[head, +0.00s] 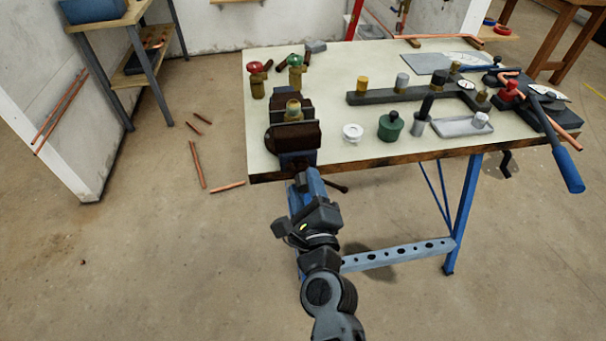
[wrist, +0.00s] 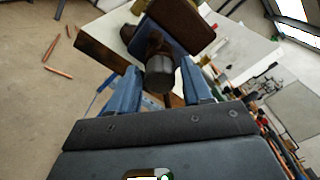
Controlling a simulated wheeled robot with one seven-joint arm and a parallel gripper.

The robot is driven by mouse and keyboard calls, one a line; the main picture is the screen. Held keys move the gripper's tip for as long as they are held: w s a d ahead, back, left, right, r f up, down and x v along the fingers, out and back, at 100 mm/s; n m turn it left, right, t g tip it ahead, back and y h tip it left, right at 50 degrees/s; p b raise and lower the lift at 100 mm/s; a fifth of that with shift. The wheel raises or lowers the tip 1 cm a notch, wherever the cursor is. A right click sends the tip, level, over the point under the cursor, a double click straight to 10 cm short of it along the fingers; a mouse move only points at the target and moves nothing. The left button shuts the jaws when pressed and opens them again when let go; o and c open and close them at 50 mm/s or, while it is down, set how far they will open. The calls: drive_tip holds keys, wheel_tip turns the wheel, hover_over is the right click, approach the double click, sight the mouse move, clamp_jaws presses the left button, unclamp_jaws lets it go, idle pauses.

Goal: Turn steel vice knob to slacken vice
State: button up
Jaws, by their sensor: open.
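The vice (head: 292,135) is clamped at the near left edge of the bench, with dark brown jaws. A brass fitting (head: 294,110) sits at its jaws. The steel knob (wrist: 160,76) is a grey cylinder on the vice's near side in the wrist view; in the head view my arm hides it. My gripper (head: 305,180) is below the bench edge in front of the vice. Its blue fingers (wrist: 160,68) are open, one on each side of the knob. Light gaps show between fingers and knob, so I see no grip on it.
The bench (head: 345,75) carries green-capped (head: 295,70) and red-capped (head: 255,78) valves, a white ring (head: 352,132), a green pot (head: 390,125) and a blue-handled pipe bender (head: 567,168). A dark rod (head: 335,186) juts out beside my gripper. Copper pipes (head: 197,165) lie on the floor at left.

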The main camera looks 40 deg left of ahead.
drive_tip(key=m, duration=0.3)
drive_tip(key=shift+s+d, duration=0.1)
idle(0.3)
clamp_jaws()
idle(0.4)
